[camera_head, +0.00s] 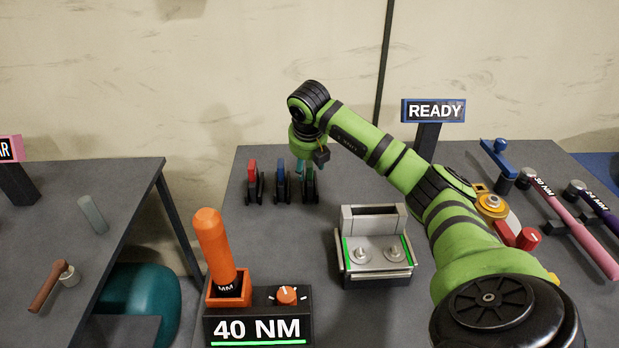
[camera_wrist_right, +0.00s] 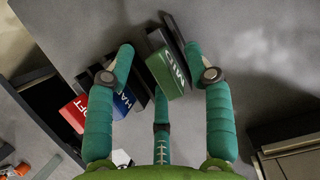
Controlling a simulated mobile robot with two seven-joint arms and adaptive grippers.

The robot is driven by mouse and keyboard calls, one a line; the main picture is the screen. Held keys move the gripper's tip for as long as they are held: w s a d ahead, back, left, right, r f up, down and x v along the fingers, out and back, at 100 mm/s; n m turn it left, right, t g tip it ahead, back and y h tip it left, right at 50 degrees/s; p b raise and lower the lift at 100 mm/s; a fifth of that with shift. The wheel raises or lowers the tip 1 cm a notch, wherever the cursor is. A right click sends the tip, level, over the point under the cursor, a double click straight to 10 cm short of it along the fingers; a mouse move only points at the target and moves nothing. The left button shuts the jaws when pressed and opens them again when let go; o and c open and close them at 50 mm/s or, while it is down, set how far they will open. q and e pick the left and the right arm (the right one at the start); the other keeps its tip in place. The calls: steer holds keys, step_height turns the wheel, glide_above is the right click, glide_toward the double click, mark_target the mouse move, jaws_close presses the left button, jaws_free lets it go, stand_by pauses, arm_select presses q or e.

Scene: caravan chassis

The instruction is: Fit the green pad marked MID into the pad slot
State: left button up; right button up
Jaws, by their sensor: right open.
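The green pad marked MID (camera_wrist_right: 166,70) stands in a dark holder at the right end of a row of pads. In the head view the green pad (camera_head: 310,184) is partly covered by my right gripper (camera_head: 304,166). The pad slot appears to be the dark opening in the grey metal fixture (camera_head: 374,264), right of the pads. My left gripper is not in view.
A red pad (camera_head: 252,170) and a blue pad (camera_head: 281,172) stand left of the green one. The 40 NM box (camera_head: 258,316) with an orange-handled tool (camera_head: 212,242) is nearer. A READY sign (camera_head: 434,111) stands behind. Bare table lies between pads and fixture.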

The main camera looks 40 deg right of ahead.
jaws_close()
stand_by(0.3)
